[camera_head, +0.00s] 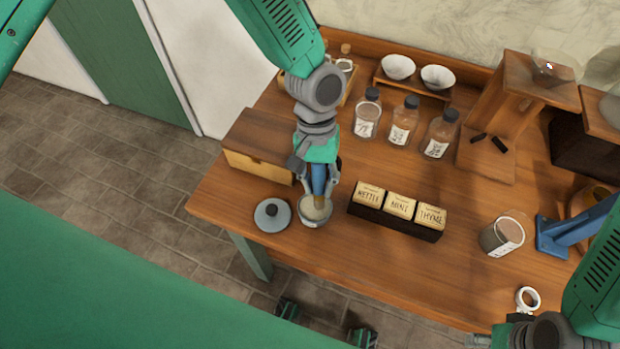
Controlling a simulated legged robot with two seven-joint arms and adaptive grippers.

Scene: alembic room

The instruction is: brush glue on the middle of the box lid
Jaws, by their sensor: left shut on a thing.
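My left gripper (320,186) is shut on a brush with a blue handle (319,178). It holds the brush upright over a small round pot (315,221) with pale contents. The brush's lower end is at or in the pot; its bristles are hard to make out. A wooden box with a brown lid (258,131) and a paler front stands just behind and left of the gripper. The gripper and arm overlap its right edge. The visible part of the lid looks bare. A grey round pot lid with a dark knob (272,211) lies left of the pot. My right gripper (484,341) is partly cut off at the bottom edge.
A dark rack of labelled tea boxes (398,223) stands right of the pot. Several labelled jars (403,135) and two white bowls (437,78) stand behind. A labelled tin (501,237), a blue stand (572,232) and a tape roll (528,298) are at right.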

